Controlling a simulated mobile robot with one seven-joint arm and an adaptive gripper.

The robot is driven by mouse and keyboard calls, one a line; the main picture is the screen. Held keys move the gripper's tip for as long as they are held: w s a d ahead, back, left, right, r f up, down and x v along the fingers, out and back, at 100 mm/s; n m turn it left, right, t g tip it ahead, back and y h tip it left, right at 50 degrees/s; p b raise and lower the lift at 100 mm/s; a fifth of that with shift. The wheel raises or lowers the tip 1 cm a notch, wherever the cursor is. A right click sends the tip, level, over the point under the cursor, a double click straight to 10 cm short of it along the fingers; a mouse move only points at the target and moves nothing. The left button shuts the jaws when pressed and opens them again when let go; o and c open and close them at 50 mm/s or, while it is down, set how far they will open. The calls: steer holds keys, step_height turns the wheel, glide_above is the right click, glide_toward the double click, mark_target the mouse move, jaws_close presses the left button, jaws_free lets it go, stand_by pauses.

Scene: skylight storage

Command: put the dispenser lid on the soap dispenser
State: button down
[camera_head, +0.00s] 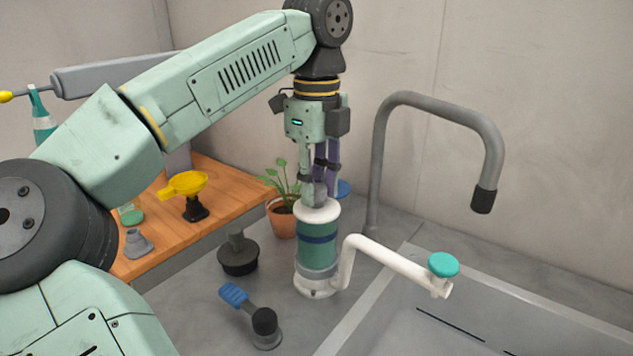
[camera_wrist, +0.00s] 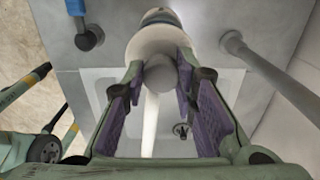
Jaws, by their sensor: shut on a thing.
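The soap dispenser (camera_head: 316,247) appears to be the upright green cylinder with a blue band and grey lower ring, on a white base at the sink's edge. A white rounded lid (camera_head: 317,211) is at its top. The lid also shows in the wrist view (camera_wrist: 158,38), with a grey knob (camera_wrist: 161,74) between the purple finger pads. My gripper (camera_head: 316,195) points down from above and is shut on this knob. I cannot tell whether the lid is fully seated or slightly raised. The fingers hide part of the knob.
A white pipe with a teal knob (camera_head: 443,264) bends right over the sink (camera_head: 420,325). A tall grey faucet (camera_head: 377,165) stands behind. A potted plant (camera_head: 283,222), a dark plunger-like item (camera_head: 238,255) and a blue-handled tool (camera_head: 264,322) stand left, beside a wooden counter (camera_head: 225,185).

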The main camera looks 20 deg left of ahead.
steer(key=c, duration=1.2)
jaws_free()
steer(key=shift+r+p, duration=2)
steer(key=shift+r, duration=2.05)
